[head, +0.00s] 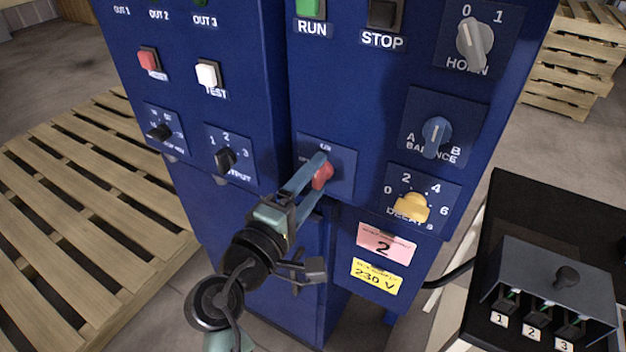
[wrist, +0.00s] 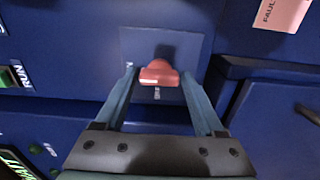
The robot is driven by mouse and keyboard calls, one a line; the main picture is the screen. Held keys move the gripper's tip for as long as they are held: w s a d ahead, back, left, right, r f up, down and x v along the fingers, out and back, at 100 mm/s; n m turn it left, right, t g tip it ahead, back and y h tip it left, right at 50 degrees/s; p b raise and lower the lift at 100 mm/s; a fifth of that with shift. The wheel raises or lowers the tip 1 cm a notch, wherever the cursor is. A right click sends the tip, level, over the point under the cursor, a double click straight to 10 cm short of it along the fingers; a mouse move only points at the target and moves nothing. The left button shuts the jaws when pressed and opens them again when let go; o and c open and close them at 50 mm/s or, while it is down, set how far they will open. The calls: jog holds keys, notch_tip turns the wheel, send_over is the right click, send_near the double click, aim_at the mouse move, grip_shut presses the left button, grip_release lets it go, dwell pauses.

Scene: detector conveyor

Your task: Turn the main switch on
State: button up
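The main switch is a red rotary knob (head: 322,176) on a dark blue square plate (head: 343,160) on the cabinet's front. The plate's lettering is partly hidden by my gripper and too small to read surely. The red knob (wrist: 159,73) also shows in the wrist view, its long handle lying across that picture. My gripper (head: 320,179) is at the switch, its two blue-grey fingers reaching to either side of the knob.
A blue balance knob (head: 435,137) and a yellow delay knob (head: 411,207) sit right of the switch. A black output knob (head: 226,160) is to the left. A grey box with levers (head: 552,285) stands at right. Wooden pallets (head: 75,190) lie at left.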

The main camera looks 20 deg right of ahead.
jog(key=shift+o, duration=1.1)
jog(key=shift+a, duration=0.1)
jog(key=v, duration=1.3)
